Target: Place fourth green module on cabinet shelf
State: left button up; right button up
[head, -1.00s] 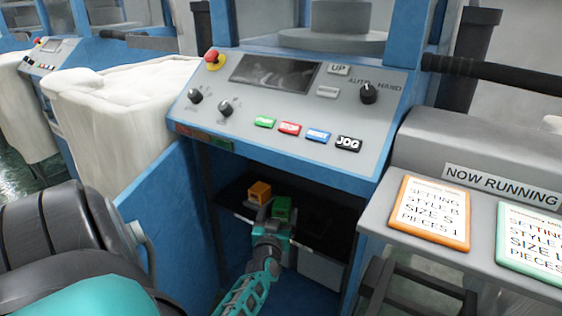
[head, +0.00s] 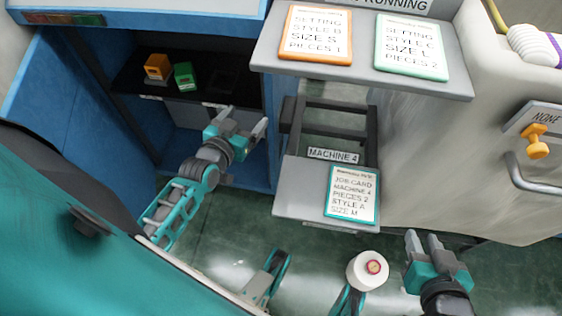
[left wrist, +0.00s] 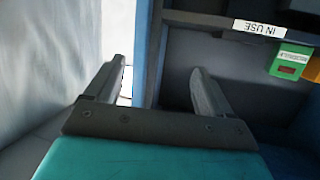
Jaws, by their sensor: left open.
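The green module (head: 184,75) stands on the dark cabinet shelf (head: 130,84), just right of an orange module (head: 157,66). It also shows at the right of the left wrist view (left wrist: 290,62), beside an "IN USE" label (left wrist: 258,28). My left gripper (head: 245,120) is open and empty, in front of the cabinet opening and apart from the green module. In the left wrist view its fingers (left wrist: 158,85) are spread with nothing between them. My right gripper (head: 424,240) is at the lower right; its fingers look close together and hold nothing visible.
A grey ledge (head: 361,77) with two setting cards overhangs right of the cabinet. Below it is a "MACHINE 4" stand (head: 295,197) with a job card. Shelf space right of the green module is clear.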

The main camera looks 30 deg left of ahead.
pick_arm(q)
jog(key=s+d+m+g+h, duration=0.1)
jog(key=s+d+g+h, duration=0.1)
jog(key=s+d, duration=0.3)
jog(key=s+d+m+g+h, duration=0.2)
jog(key=s+d, duration=0.2)
jog(key=d, duration=0.6)
jog(key=shift+s+d+r+h, duration=0.15)
jog(key=shift+s+d+h, duration=0.1)
jog(key=shift+s+h, duration=0.1)
